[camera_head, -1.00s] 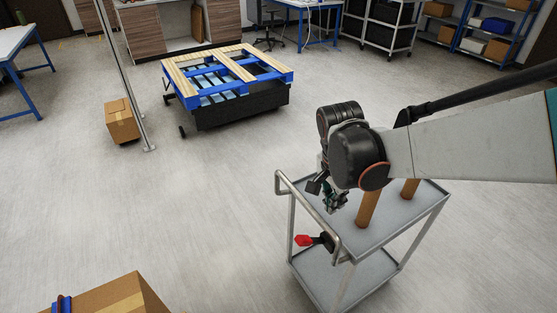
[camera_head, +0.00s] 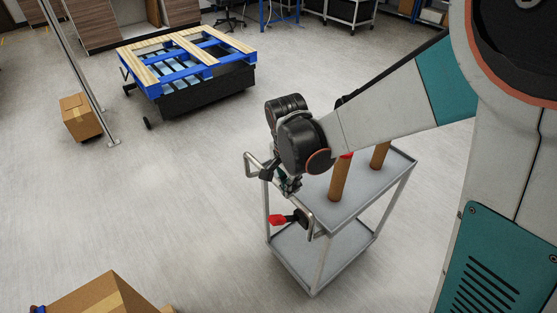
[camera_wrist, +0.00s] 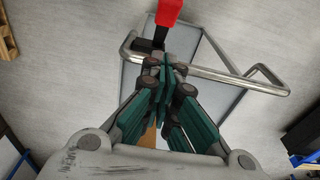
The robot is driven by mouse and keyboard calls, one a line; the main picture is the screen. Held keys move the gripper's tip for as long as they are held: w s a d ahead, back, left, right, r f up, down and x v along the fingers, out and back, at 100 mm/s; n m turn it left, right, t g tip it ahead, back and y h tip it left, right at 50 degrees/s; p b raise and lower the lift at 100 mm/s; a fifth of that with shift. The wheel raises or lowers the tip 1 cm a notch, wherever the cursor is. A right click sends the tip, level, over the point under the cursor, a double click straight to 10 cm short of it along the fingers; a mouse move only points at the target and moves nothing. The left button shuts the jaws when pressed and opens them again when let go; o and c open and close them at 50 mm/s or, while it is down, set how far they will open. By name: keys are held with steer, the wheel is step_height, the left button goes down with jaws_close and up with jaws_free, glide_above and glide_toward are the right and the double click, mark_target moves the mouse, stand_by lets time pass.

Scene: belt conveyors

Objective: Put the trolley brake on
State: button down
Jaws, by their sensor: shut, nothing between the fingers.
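The grey two-shelf trolley (camera_head: 350,205) stands right of centre in the head view, its bent tube handle on its left end. The brake lever, with a red grip (camera_head: 278,220) and black arm, sticks out to the left below the handle. In the wrist view the red grip (camera_wrist: 168,12) is at the top, beyond the fingertips, and the handle tube (camera_wrist: 215,75) runs to the right. My gripper (camera_head: 290,188) is at the handle end, above the lever. In the wrist view my gripper (camera_wrist: 165,68) is shut and empty, apart from the grip. Contact with the handle cannot be told.
Brown cylinders (camera_head: 339,180) stand on the trolley's top shelf. A blue and wood pallet (camera_head: 185,62) rests on a black base at upper left. A cardboard box (camera_head: 80,117) stands beside a metal post; another box (camera_head: 95,298) is at lower left. Floor left of the trolley is clear.

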mark_target(284, 217)
steer(key=shift+s+a+f+b, duration=0.2)
steer(key=shift+a+f+b, duration=0.1)
steer(key=shift+f, duration=0.85)
steer(key=shift+s+a+f+b, duration=0.2)
steer(key=shift+a+f, duration=0.1)
steer(key=shift+f, duration=0.8)
steer(key=shift+s+a+f+b, duration=0.2)
steer(key=shift+a+f+b, duration=0.1)
steer(key=shift+f, duration=0.85)
steer(key=shift+s+f, duration=0.1)
